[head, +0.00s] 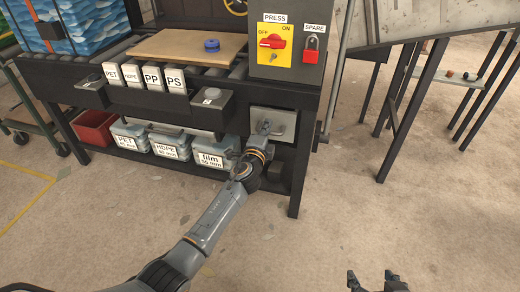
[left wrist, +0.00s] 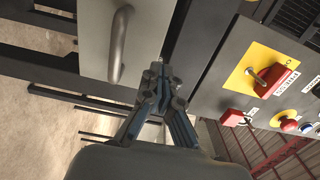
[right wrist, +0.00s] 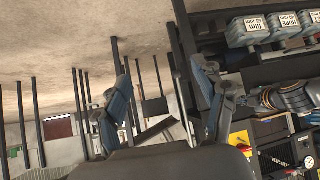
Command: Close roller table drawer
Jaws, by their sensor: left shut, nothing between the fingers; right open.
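The roller table (head: 240,90) stands across the upper middle of the head view. A pale drawer front (head: 286,116) with a bar handle sits under its right end. It also shows in the left wrist view (left wrist: 95,28), with its curved metal handle (left wrist: 118,45) beside the fingers. My left gripper (head: 264,130) is in front of the drawer front, its fingers (left wrist: 163,82) shut and empty. I cannot tell whether they touch the panel, or how far the drawer stands out. My right gripper (head: 378,281) is open and empty at the bottom of the head view, away from the table.
Labelled bins (head: 210,160) and a red bin (head: 95,128) stand on the lower shelf. A control box (head: 290,45) with a red switch stands above the drawer. Dark metal legs (head: 410,105) stand at the right. The floor in front is clear.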

